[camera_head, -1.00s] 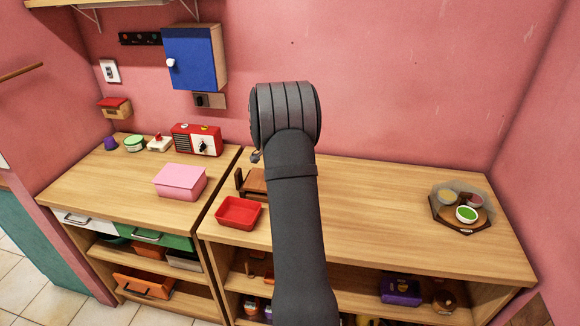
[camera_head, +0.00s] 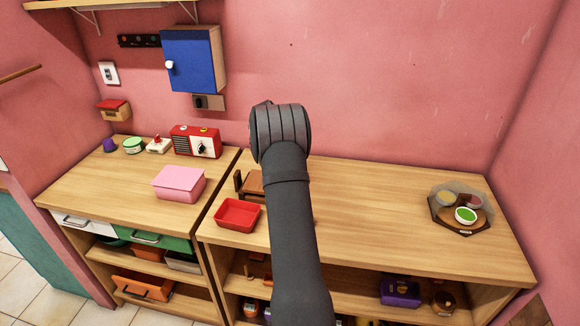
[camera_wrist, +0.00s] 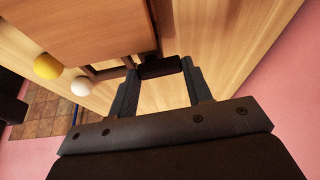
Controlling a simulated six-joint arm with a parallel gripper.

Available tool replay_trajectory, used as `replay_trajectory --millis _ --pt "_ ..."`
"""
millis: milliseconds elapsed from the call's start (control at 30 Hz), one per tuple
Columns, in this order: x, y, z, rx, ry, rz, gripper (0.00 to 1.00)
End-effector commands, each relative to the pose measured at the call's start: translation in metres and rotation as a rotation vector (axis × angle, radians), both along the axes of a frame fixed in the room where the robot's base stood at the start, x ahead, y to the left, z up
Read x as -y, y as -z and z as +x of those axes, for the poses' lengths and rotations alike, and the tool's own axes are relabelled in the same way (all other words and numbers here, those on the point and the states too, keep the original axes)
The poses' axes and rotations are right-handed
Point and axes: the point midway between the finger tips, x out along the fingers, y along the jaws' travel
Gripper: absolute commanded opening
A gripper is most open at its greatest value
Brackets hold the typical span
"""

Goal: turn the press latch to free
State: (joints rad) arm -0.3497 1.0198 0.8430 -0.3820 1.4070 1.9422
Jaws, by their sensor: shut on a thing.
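The wooden press (camera_head: 250,184) sits on the right-hand counter, partly hidden behind my arm in the head view. In the wrist view its brown wooden body (camera_wrist: 85,28) fills the upper left. A small dark block, apparently the press latch (camera_wrist: 158,69), lies between the fingertips of my gripper (camera_wrist: 160,70), beside the press's edge. My gripper is shut on this dark piece. In the head view my arm hides the gripper and the latch.
A red tray (camera_head: 238,214) stands just in front of the press. A yellow knob (camera_wrist: 47,66) and a white knob (camera_wrist: 82,86) show near the press in the wrist view. The counter (camera_head: 370,210) right of my arm is clear up to a dark tray of bowls (camera_head: 463,228).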

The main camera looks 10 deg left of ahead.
Motion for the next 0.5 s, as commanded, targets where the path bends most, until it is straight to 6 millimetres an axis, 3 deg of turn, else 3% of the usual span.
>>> replay_trajectory --millis 500 --pt "0.0005 0.0002 0.0006 -0.001 0.082 0.001 0.23"
